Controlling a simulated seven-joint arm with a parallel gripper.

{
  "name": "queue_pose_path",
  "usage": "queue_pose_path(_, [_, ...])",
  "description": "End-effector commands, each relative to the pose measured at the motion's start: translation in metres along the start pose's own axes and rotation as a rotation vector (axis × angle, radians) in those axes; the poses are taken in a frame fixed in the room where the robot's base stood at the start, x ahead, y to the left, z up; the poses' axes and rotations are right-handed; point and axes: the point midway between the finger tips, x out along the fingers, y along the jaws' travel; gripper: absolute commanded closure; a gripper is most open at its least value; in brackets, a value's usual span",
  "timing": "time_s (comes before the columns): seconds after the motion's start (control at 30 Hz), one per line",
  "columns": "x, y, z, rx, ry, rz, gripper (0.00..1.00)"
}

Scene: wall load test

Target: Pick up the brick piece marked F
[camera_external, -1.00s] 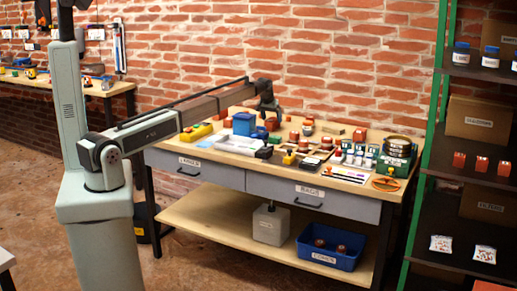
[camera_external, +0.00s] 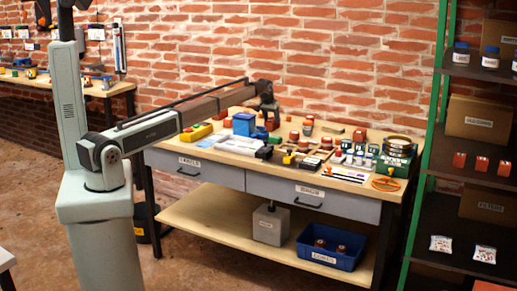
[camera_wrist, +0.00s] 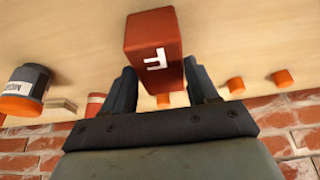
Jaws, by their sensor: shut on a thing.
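The brick piece marked F (camera_wrist: 158,42) is a red-brown block with a white letter F on the face toward the wrist camera. My gripper (camera_wrist: 160,75) is shut on it, with one dark finger on each side. In the external view my gripper (camera_external: 270,106) is over the back left part of the workbench; the brick there is small and partly hidden, so I cannot tell its height above the top.
The workbench top (camera_external: 226,157) carries a blue box (camera_external: 244,124), several red pieces and a green case (camera_external: 394,163) at the right. A brick wall (camera_external: 270,40) stands close behind. A green-framed shelf (camera_external: 432,130) stands at the right.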

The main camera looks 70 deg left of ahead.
Motion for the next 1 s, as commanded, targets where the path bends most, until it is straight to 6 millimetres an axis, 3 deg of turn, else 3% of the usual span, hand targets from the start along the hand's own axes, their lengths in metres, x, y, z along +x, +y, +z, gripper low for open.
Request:
queue_pose_path(0.43, [0.0, 0.0, 0.0, 0.0, 0.0, 0.0, 0.94])
queue_pose_path(0.77, [-0.006, 0.0, -0.003, 0.0, 0.002, 0.0, 0.94])
queue_pose_path(1.0, [-0.039, 0.0, -0.018, 0.0, 0.004, 0.0, 0.94])
